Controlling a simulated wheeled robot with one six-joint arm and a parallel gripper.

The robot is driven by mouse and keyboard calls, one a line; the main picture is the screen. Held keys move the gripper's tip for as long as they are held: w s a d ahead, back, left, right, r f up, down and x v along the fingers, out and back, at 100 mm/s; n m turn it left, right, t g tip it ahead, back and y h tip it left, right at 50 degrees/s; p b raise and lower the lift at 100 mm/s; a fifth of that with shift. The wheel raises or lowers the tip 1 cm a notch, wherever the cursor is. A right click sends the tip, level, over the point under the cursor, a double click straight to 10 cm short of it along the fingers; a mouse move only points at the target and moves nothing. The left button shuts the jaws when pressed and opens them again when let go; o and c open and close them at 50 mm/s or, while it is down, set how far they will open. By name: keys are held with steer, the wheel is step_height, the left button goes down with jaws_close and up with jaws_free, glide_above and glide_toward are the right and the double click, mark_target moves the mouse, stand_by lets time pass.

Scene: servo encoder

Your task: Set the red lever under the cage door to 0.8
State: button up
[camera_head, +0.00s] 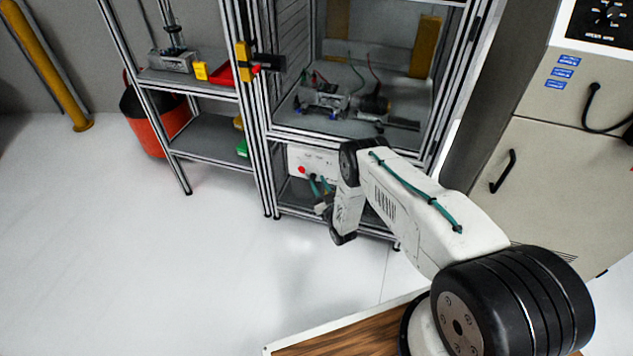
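The cage (272,112) stands at the upper middle with silver profile posts. Under its window, a white control box (312,158) sits on the lower level. A small red part (302,170) shows on the left of the box's front. It may be the lever, but its shape and setting are too small to read. My gripper (322,207) hangs just below and right of the red part, in front of the cage's lower opening. It looks apart from the red part, though depth is unclear. Its fingers are small and partly hidden by my wrist, and my arm covers the box's right side.
Left of the cage is a shelf rack (205,138) with red and yellow bins, and an orange bucket (150,130) behind it. A beige cabinet (560,170) stands right. The floor in front is clear.

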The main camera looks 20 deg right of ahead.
steer(key=shift+s+d, duration=0.2)
steer(key=shift+s, duration=0.85)
